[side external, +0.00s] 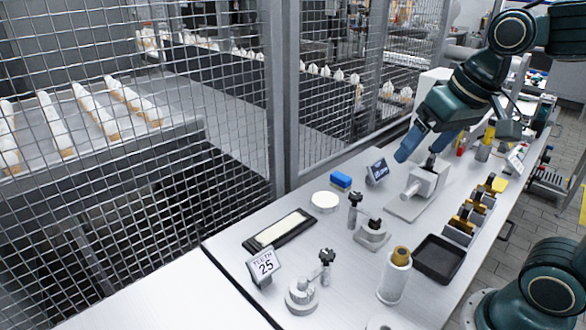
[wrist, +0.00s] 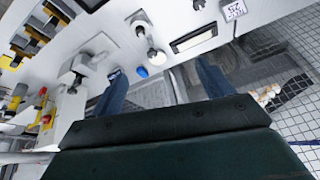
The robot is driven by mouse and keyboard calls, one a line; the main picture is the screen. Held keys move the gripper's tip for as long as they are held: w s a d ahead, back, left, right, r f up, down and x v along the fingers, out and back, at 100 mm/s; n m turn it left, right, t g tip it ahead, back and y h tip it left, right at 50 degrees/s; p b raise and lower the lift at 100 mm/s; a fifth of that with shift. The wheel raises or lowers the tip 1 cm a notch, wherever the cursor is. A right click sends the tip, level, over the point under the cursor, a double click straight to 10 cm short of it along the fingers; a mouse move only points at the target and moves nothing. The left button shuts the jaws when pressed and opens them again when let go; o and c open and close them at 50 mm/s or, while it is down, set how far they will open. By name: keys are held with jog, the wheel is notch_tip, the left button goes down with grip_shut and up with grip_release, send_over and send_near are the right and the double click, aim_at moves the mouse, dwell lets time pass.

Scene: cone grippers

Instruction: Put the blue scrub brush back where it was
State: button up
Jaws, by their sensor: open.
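A small blue block (side external: 341,179), which looks like the blue scrub brush, lies on the white table near the mesh fence. It is beside a white round disc (side external: 325,201). In the wrist view, a small blue shape (wrist: 142,71) shows next to the white disc (wrist: 157,57). My gripper (side external: 416,159) is open with nothing between its blue fingers. It is above the far part of the table, to the right of the blue block and apart from it. In the wrist view, my gripper (wrist: 160,66) has its two fingers spread wide.
A grey-white clamp fixture (side external: 420,183) stands below my gripper, with a small dark sign (side external: 377,171) beside it. Knobbed fixtures (side external: 372,235), a black-framed tray (side external: 280,230), a black tray (side external: 438,259) and a bottle (side external: 395,276) stand nearer. The mesh fence (side external: 235,100) borders the table.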

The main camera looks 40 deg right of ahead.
jog(key=s+a+f+n+t, duration=0.1)
jog(key=s+f+n, duration=0.1)
jog(key=s, duration=0.4)
jog(key=shift+s+a+f+n, duration=0.2)
jog(key=shift+f+n, duration=0.2)
jog(key=shift+n, duration=0.1)
dwell(0.8)
